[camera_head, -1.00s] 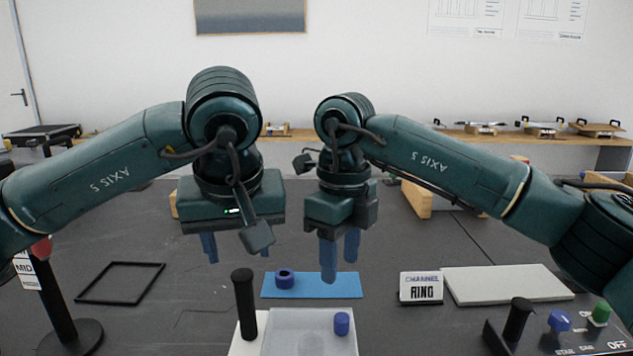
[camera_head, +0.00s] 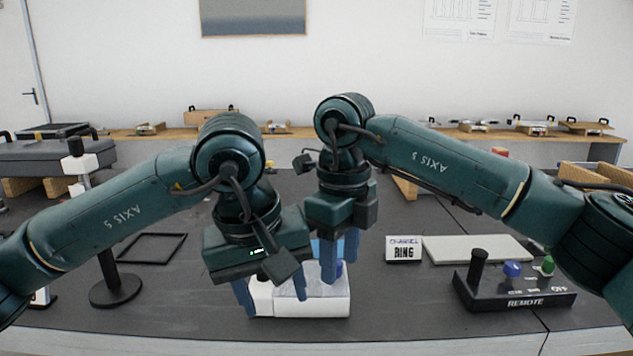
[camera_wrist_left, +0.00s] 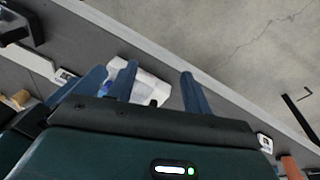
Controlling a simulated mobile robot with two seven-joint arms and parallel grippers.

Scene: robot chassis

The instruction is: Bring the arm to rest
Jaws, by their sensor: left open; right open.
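My left gripper (camera_head: 272,300) is open and empty, low over the front of the dark table, in front of and slightly left of the white box (camera_head: 325,304). In the left wrist view its blue fingers (camera_wrist_left: 160,88) stand apart, with the white box (camera_wrist_left: 150,88) beyond them. My right gripper (camera_head: 340,252) is open and hangs above and behind the white box, close to my left gripper. A blue piece at the box is mostly hidden behind my right fingers.
A black remote box (camera_head: 520,290) with knobs stands at the right. At the left are a black frame (camera_head: 152,248) and a post on a round base (camera_head: 115,291).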

